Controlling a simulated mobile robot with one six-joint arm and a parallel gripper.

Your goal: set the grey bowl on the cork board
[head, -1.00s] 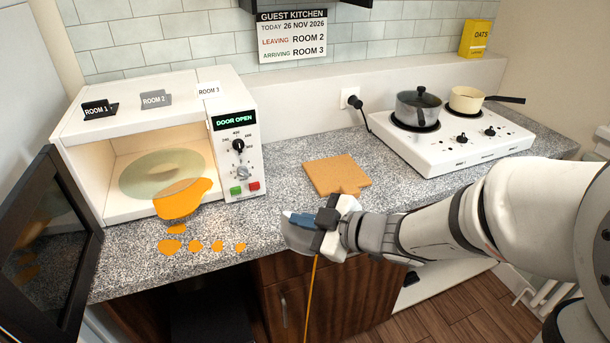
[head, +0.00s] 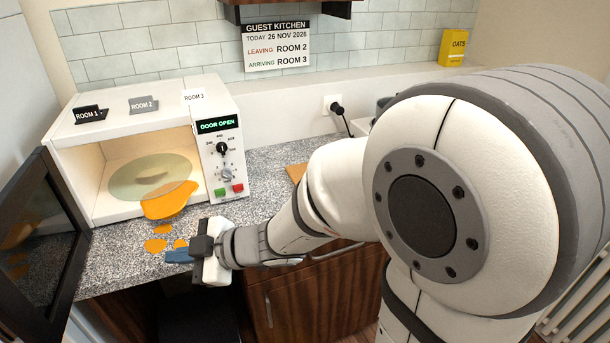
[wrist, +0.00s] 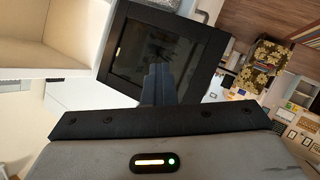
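I see no grey bowl in either current view. The cork board (head: 297,173) lies on the counter, and only a corner shows past my arm. My gripper (head: 178,256) is at the counter's front edge, in front of the microwave and left of the board. In the wrist view its blue-grey fingers (wrist: 158,83) are together with nothing visible between them.
The white microwave (head: 216,150) stands open and its dark door (head: 38,250) swings out left. Orange spill (head: 168,203) covers its lip, with spots on the counter (head: 110,262). My arm hides most of the hob.

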